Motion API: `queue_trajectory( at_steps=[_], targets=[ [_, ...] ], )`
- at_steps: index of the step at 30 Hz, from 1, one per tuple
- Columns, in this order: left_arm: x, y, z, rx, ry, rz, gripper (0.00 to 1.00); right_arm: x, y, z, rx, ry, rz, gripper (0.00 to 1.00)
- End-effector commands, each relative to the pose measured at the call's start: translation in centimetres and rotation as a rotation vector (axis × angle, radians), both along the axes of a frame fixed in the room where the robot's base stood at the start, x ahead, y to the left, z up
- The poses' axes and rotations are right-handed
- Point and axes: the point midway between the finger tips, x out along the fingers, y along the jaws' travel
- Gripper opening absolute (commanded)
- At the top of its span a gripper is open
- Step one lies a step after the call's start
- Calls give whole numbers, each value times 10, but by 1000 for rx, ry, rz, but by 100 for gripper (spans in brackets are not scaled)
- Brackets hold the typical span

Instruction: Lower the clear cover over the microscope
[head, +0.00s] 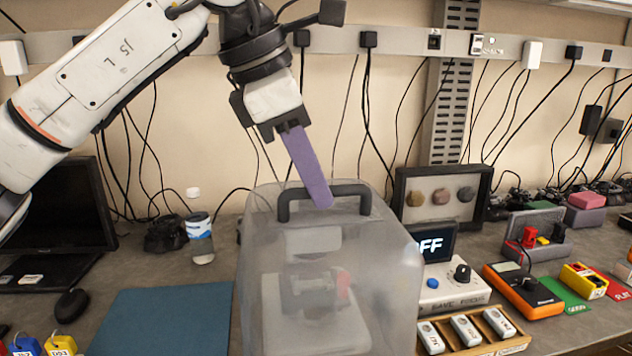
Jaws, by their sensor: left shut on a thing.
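The clear cover (385,285) is a frosted, see-through box with a black handle (350,188) on top, at the middle bottom of the head view. The microscope (308,290) shows blurred through its walls, with a red spot on its side. My left gripper (322,203) reaches down from above, and its long purple fingers are shut on the handle's crossbar. The cover looks upright. Its lower edge is outside the picture, so I cannot tell whether it touches the bench. My right gripper is not in view.
A blue mat (160,322) lies left of the cover, with a bottle (200,240) behind it. A control box (450,288) with a display and a wooden tray (508,343) stand close on the right. A framed display (443,193) stands behind.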

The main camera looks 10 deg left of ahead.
Motion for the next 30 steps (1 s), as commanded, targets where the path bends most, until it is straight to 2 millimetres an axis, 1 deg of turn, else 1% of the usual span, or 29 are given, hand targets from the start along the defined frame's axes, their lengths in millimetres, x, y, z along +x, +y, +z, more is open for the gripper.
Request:
queue_trajectory(
  at_steps=[18,23,30],
  targets=[
    [40,11,1,-2,-2,1,0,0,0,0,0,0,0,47],
    [46,13,1,-2,-2,0,0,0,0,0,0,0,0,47],
    [47,13,1,-1,-4,0,0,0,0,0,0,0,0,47]
  ],
)
